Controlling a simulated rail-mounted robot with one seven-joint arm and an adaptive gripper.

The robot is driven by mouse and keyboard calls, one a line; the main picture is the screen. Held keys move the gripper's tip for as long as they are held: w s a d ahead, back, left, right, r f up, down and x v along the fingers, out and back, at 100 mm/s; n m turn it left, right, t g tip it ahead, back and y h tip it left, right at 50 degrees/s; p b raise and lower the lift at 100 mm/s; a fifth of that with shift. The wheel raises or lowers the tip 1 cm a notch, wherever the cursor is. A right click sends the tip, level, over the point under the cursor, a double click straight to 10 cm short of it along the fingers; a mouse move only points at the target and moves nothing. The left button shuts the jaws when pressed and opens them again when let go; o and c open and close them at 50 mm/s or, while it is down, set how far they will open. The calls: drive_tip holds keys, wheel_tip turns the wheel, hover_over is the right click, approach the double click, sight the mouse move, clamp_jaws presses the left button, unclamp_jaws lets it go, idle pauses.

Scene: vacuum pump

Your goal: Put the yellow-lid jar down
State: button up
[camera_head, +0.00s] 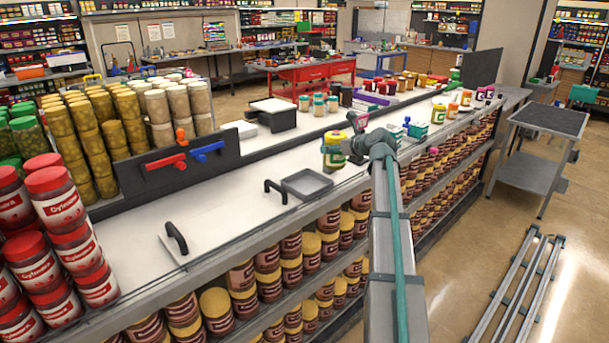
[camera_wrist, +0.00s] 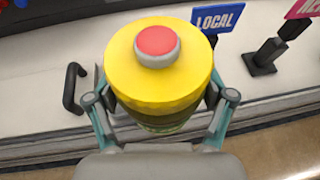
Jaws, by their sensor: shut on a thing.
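The yellow-lid jar (camera_wrist: 125,65) fills the middle of the wrist view, with a red button-like spot on its lid. It also shows in the head view (camera_head: 334,152), with a greenish label, at the front part of the white counter. My gripper (camera_wrist: 160,110) is shut on the jar, one finger on each side. In the head view my gripper (camera_head: 349,146) is at the jar's right side. The jar looks upright. I cannot tell whether its base touches the counter, as its lower part is hidden in the wrist view.
The white counter (camera_head: 225,210) has bare room left of the jar. A grey tray (camera_head: 307,184) and black handles (camera_head: 177,238) lie there. A blue "LOCAL" sign (camera_wrist: 217,18) and a pink sign (camera_wrist: 303,9) stand close by. Red-lid jars (camera_head: 62,215) are stacked at left.

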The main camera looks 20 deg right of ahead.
drive_tip(key=shift+w+a+f+p, duration=0.5)
drive_tip(key=shift+w+a+f, duration=0.75)
drive_tip(key=shift+f, duration=0.65)
drive_tip(key=shift+w+a+f+p, duration=0.5)
drive_tip(key=shift+w+a+f, duration=0.5)
drive_tip(key=shift+w+f, duration=0.7)
drive_tip(key=shift+w+a+f+p, duration=0.5)
drive_tip(key=shift+w+a+f, duration=0.65)
drive_tip(key=shift+f, duration=0.95)
drive_tip(key=shift+f, duration=0.15)
drive_tip(key=o, duration=1.5)
drive_tip(key=shift+s+d+r, duration=0.1)
drive_tip(key=shift+s+r, duration=0.1)
drive_tip(key=shift+s, duration=0.2)
drive_tip(key=b+v, duration=0.2)
drive_tip(key=v, duration=0.9)
drive_tip(key=shift+s+r, duration=0.1)
drive_tip(key=shift+r, duration=0.05)
